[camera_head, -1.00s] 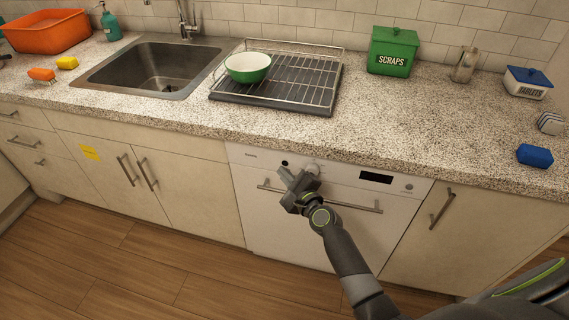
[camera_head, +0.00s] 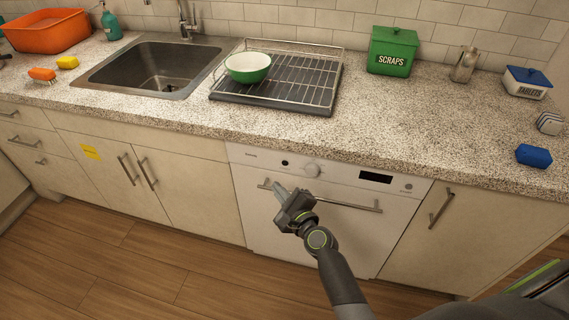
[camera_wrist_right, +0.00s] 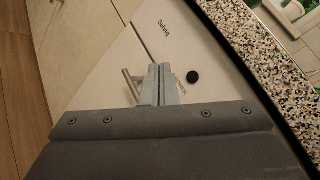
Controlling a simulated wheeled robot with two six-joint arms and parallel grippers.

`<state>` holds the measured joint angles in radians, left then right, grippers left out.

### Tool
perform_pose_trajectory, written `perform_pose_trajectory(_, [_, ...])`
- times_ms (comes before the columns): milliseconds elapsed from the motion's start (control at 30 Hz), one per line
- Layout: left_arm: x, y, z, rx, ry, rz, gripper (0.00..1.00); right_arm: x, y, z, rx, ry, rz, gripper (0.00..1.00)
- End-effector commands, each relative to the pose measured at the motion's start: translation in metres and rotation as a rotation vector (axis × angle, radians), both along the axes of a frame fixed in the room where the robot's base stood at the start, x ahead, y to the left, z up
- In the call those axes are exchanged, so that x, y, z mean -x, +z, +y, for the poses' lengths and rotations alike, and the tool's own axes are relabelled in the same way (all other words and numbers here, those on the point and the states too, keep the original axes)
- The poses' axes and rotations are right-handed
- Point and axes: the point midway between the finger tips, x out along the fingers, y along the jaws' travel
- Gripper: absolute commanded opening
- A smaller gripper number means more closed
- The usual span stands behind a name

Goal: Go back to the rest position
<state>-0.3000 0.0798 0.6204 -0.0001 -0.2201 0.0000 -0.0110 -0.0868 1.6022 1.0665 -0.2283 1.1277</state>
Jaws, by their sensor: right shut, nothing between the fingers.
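My right gripper (camera_head: 281,190) is in front of the white dishwasher (camera_head: 330,235), near the left part of its handle bar (camera_head: 345,203). In the right wrist view, the fingers of the right gripper (camera_wrist_right: 159,72) are together with nothing between them. They point toward the dishwasher's control panel (camera_wrist_right: 205,60), near a black button (camera_wrist_right: 193,77). I cannot tell from these views whether the fingers touch the front. My left gripper is not in view.
The speckled counter (camera_head: 300,135) overhangs the dishwasher. On it are a dish rack (camera_head: 325,98) with a green and white bowl (camera_head: 248,68), a green scraps bin (camera_head: 392,51) and a blue block (camera_head: 534,156). The wooden floor (camera_head: 130,265) is clear.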

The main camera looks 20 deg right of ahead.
Motion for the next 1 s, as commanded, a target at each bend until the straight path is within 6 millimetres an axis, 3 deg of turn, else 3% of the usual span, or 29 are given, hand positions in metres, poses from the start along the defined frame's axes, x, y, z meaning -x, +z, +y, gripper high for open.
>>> perform_pose_trajectory(333, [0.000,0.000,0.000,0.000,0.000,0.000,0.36,0.000,-0.002,0.000,0.006,0.000,0.003,0.00])
perform_pose_trajectory(467, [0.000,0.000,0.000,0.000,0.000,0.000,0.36,0.007,-0.032,-0.004,0.104,0.006,0.052,0.00])
perform_pose_trajectory(567, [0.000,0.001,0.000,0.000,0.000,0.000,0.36,0.026,-0.085,-0.012,0.287,0.031,0.139,0.00])
perform_pose_trajectory(667, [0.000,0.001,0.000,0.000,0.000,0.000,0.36,0.058,-0.152,-0.025,0.531,0.095,0.252,0.00])
perform_pose_trajectory(800, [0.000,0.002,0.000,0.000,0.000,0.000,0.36,0.120,-0.239,-0.045,0.869,0.248,0.399,0.00])
perform_pose_trajectory(867, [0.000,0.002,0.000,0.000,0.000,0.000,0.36,0.152,-0.272,-0.055,1.001,0.334,0.456,0.00])
perform_pose_trajectory(1000, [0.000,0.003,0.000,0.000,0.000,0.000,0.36,0.234,-0.337,-0.078,1.284,0.578,0.565,0.00])
